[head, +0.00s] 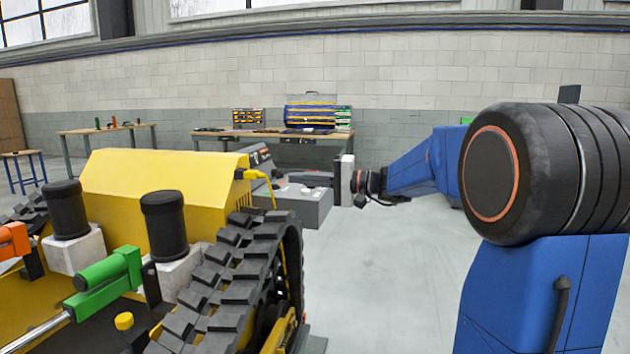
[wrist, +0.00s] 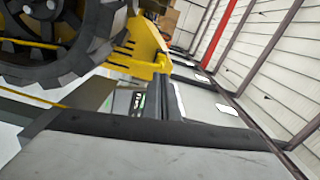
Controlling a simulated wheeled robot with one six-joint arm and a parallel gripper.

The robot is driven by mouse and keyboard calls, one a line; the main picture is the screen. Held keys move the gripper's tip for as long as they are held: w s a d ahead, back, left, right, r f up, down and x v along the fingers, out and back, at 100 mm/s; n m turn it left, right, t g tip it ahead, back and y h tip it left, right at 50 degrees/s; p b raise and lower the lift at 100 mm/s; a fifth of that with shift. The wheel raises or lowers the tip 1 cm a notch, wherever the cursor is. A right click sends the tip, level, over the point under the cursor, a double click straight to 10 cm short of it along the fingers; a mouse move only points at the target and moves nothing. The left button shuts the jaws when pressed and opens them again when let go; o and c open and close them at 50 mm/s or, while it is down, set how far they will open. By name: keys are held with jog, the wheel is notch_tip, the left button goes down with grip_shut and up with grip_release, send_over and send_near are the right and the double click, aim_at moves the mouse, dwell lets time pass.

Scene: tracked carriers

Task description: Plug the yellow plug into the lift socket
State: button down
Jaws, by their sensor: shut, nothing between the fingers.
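The yellow plug (head: 254,174) shows small at the back end of the yellow tracked carrier (head: 150,205), with a yellow cable hanging below it. It also shows in the wrist view (wrist: 160,63), near the top middle, clear of my fingers. I cannot tell whether it sits in a socket. A small panel with a green label (wrist: 137,101) shows in the wrist view; its lettering is hard to read, and the lift socket itself is not clearly visible. My gripper (head: 300,179) is shut and empty, to the right of the plug, pointing left.
A grey box (head: 306,209) stands below my gripper, behind the carrier's black track (head: 228,275). A green cylinder (head: 105,268) and black caps stand on the carrier's near side. Workbenches (head: 270,133) line the far wall. The floor to the right of the carrier is clear.

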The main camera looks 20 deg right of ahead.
aim_at(265, 175)
jog(key=shift+x, duration=3.2)
jog(key=shift+w+a, duration=0.2)
jog(key=shift+a, duration=0.1)
jog(key=shift+d, duration=0.1)
jog(key=v, duration=1.9)
jog(key=shift+s+d, duration=0.25)
jog(key=x, duration=1.9)
jog(key=shift+w+a, duration=0.25)
jog(key=shift+a, duration=0.1)
jog(key=shift+s+d, duration=0.1)
jog(key=shift+d, duration=0.1)
